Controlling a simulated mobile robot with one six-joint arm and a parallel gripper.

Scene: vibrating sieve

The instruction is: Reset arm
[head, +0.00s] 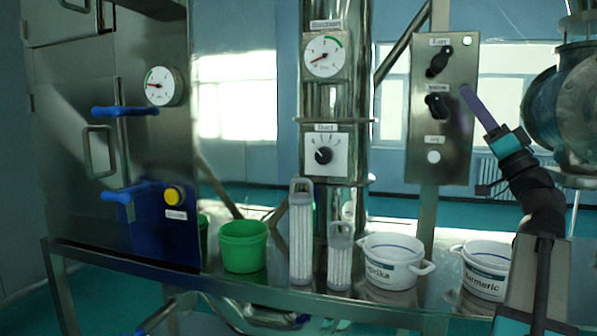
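My arm rises from the lower right of the head view, bent upward. My gripper (468,93) is at its upper end and points up and to the left. Only one purple finger shape shows, so I cannot tell the gap between the fingers. It appears in front of the right edge of the steel switch panel (423,120), and I cannot tell whether it touches. I see nothing held in it.
A steel shelf (220,283) holds a green bucket (244,248), two white filter cartridges (301,240) and white tubs labelled paprika (390,275) and turmeric (487,284). A cabinet with blue handles (124,111) stands left. A round metal machine (560,95) is right of my gripper.

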